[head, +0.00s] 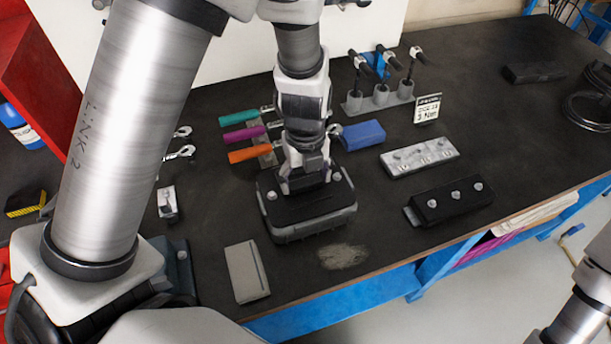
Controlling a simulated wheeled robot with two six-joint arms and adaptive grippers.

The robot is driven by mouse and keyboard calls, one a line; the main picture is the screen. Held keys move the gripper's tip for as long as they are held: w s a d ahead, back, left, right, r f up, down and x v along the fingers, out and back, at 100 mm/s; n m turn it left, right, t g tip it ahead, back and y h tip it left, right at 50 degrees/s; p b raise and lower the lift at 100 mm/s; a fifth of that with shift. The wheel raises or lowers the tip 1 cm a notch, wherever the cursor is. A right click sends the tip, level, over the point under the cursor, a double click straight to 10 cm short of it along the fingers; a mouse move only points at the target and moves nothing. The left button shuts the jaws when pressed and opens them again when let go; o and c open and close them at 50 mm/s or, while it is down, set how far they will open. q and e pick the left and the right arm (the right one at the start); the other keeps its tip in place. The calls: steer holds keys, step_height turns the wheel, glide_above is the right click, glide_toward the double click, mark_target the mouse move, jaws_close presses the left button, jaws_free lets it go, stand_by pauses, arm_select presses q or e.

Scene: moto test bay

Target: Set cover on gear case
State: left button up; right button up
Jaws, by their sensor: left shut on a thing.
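The black cover (322,202), with silver bolt heads near its corners, lies over the dark grey gear case (318,226) at the middle of the bench. The cover looks level and lined up with the case; I cannot tell whether the two touch all the way round. My left gripper (308,184) points down and is shut on the middle of the cover's top. The gripper hides part of that top, and the cover hides the inside of the case. At the right edge only a piece of my right arm shows, without its gripper.
Tools with teal, purple and orange handles (246,134) lie behind the case. A blue block (363,135), a silver plate (419,155) and a black bolted block (448,201) lie to the right. A grey block (246,272) lies front left. A T-handle rack (380,98) stands behind.

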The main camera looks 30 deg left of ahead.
mark_target(305, 182)
arm_select(q)
steer(key=shift+f+b, duration=0.35)
steer(key=o, duration=1.5)
step_height(305, 182, up, 12)
steer(key=shift+r, duration=0.1)
